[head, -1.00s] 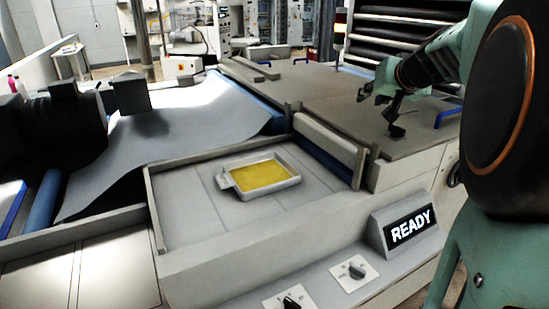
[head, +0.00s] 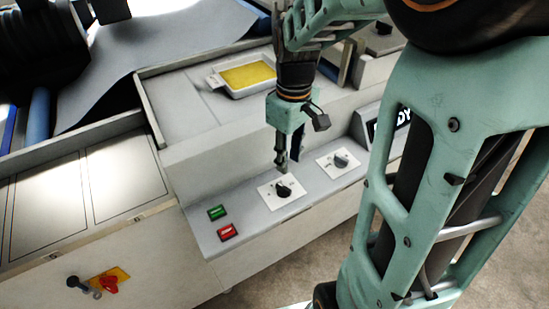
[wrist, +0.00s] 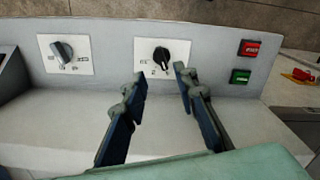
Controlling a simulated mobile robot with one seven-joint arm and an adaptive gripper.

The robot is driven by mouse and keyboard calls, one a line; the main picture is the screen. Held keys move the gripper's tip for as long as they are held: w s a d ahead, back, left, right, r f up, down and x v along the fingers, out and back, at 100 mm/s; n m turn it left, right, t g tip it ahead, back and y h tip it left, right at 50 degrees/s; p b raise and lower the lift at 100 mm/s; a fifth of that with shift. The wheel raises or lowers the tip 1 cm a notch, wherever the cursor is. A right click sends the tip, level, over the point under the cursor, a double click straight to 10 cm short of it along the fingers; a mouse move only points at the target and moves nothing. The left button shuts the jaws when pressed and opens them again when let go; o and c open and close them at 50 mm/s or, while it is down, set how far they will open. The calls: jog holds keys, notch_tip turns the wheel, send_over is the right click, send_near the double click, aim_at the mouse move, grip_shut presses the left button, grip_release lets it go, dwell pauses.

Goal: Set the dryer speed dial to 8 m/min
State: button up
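The panel has two dials on white plates. The black dial (head: 284,190) shows in the wrist view as a black knob (wrist: 161,56) with small numbers, of which a 2 and a 4 seem readable. The other dial (head: 340,161) has a greyer knob (wrist: 62,52) in the wrist view; its marks are too small to read. I cannot tell from the labels which dial sets dryer speed, nor the exact setting. My gripper (head: 286,164) is over the black dial's plate. In the wrist view my gripper (wrist: 160,71) is open and empty, its fingertips apart near the black knob, not closed on it.
Green (head: 217,212) and red (head: 228,231) buttons sit beside the black dial. The READY display (head: 392,127) is partly hidden by my arm. A tray of yellow liquid (head: 245,75) stands behind. A red switch (head: 109,285) is on the front face.

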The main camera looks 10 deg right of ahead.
aim_at(286, 188)
jog(key=shift+n, duration=0.4)
notch_tip(286, 188, down, 11)
jog(key=shift+a+r, duration=0.1)
grip_shut()
